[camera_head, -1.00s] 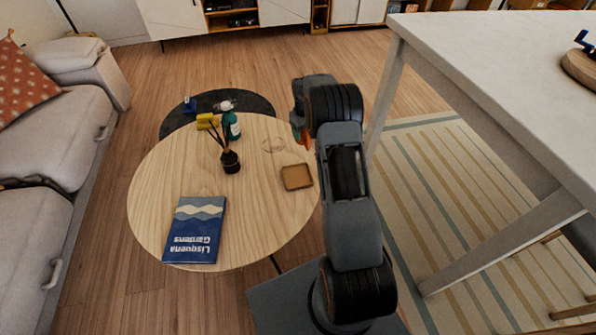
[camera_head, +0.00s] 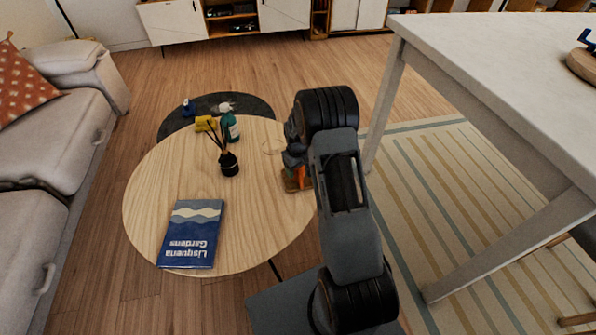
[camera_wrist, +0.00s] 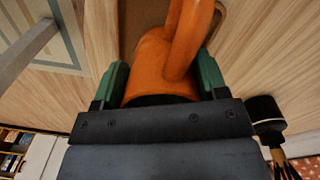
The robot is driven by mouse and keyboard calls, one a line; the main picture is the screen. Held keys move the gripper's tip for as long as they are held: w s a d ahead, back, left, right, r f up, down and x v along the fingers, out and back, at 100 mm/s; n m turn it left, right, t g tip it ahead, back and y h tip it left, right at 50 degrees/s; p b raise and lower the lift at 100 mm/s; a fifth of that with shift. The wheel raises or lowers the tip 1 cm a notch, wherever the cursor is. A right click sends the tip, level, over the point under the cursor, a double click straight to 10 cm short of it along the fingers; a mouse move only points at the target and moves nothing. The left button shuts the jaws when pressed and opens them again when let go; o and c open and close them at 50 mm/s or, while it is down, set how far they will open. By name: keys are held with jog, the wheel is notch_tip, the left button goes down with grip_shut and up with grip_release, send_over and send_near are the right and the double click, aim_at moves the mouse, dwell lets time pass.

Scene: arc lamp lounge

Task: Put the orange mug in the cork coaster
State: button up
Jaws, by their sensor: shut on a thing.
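The orange mug (camera_wrist: 152,66) is between the green-tipped fingers of my gripper (camera_wrist: 163,80), which is shut on it. In the head view the mug (camera_head: 301,177) is mostly hidden by my arm and gripper (camera_head: 296,165). The square cork coaster (camera_head: 287,186) lies on the round wooden table, its visible edge just behind and below the mug. In the wrist view part of the coaster (camera_wrist: 238,22) shows behind the mug. I cannot tell whether the mug touches the coaster.
A tall white table (camera_head: 500,70) stands at the right, a sofa (camera_head: 40,150) at the left.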

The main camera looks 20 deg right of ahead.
jog(key=shift+f, duration=0.6)
jog(key=shift+f, duration=0.1)
jog(key=o, duration=1.1)
notch_tip(320, 180, up, 12)
jog(key=f+p, duration=0.1)
jog(key=p, duration=0.2)
jog(key=s+a+r+t, duration=0.1)
jog(key=s+a+r, duration=0.25)
jog(key=r, duration=0.25)
jog(key=s+a+r, duration=0.2)
jog(key=s+r, duration=0.2)
jog(key=r, duration=0.2)
jog(key=s+a+r, duration=0.1)
jog(key=s, duration=0.4)
jog(key=s+a+r+m+t, duration=0.1)
jog(key=s+a+r, duration=0.1)
jog(key=s, duration=0.3)
jog(key=s+a+r+m+t, duration=0.1)
jog(key=s+a, duration=0.1)
jog(key=s, duration=0.3)
jog(key=shift+s+a+r, duration=0.15)
jog(key=shift+s+r, duration=0.1)
jog(key=shift+r, duration=0.15)
